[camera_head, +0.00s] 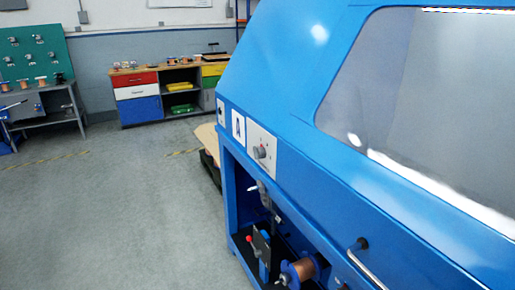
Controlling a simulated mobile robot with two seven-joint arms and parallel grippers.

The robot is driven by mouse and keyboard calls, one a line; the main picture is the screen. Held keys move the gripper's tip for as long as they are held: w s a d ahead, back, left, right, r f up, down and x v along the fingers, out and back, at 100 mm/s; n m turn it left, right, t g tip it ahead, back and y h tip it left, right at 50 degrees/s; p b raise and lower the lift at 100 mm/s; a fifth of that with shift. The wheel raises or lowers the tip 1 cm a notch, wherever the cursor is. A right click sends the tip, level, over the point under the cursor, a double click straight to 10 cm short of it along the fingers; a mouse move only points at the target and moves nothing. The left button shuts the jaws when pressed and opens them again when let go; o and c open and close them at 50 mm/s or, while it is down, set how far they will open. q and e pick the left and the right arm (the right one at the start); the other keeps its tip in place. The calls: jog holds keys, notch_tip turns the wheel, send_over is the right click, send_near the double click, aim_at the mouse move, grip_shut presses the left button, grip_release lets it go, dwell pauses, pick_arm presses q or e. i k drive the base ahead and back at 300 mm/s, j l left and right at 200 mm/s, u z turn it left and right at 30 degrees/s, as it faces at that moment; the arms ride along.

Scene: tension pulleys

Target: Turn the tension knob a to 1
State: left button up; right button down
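A grey knob (260,152) sits on a light square plate (270,143) on the blue machine's side, right of a white label with the letter A (238,128). The knob looks tilted, but its scale marks are too small to read, so I cannot tell its setting. Neither of my grippers shows in the head view, and nothing visible touches the knob.
The large blue machine (290,100) fills the right side, with a window and a metal handle (368,265). Its lower opening holds a copper-coloured spool (303,270) and a red-tipped lever (250,239). Grey floor (130,200) is clear at left; cabinets (138,95) stand behind.

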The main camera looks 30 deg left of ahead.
aim_at(260, 152)
jog(key=i+j+z, duration=0.1)
jog(key=i+j, duration=0.15)
jog(key=j, duration=0.15)
jog(key=i+j+z, duration=0.1)
jog(key=j, duration=0.3)
jog(key=i+j, duration=0.35)
jog(key=j+z, duration=0.05)
